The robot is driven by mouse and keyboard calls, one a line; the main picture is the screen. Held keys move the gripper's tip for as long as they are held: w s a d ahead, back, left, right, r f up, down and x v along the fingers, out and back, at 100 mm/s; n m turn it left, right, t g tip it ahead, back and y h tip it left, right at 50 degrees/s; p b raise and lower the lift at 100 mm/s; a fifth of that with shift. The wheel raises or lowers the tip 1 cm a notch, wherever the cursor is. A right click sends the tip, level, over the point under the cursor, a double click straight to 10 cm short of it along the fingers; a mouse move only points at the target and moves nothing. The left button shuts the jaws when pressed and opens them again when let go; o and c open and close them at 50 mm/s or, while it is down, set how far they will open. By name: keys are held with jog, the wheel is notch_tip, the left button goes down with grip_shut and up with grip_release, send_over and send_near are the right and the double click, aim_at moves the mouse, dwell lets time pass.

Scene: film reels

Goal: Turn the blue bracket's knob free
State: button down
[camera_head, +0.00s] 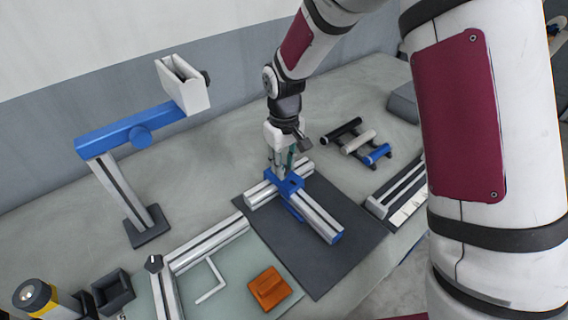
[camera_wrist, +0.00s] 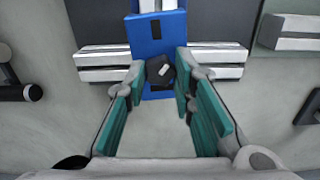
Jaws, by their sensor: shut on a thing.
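The blue bracket (camera_head: 294,184) sits where light metal profiles meet on a dark mat, and it fills the upper middle of the wrist view (camera_wrist: 152,38). Its black knob (camera_wrist: 160,70) is a small dark faceted piece with a pale mark, near the bracket's front edge. My gripper (camera_wrist: 161,77) points down over the bracket, its green-padded fingertips on either side of the knob, shut on it. In the head view my gripper (camera_head: 284,166) hides the knob.
A tall stand with a blue arm (camera_head: 115,137) and white holder rises at left. A rack of rollers (camera_head: 358,143) stands to the right of my gripper. An orange block (camera_head: 268,288) lies in front. The dark mat (camera_head: 345,219) has bare room at right.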

jog(key=shift+n, duration=2.3)
jog(key=shift+n+b, duration=0.35)
jog(key=shift+n, duration=1.05)
jog(key=c, duration=1.3)
grip_release()
jog(key=shift+c, duration=0.2)
jog(key=shift+r, duration=0.1)
notch_tip(320, 180, up, 12)
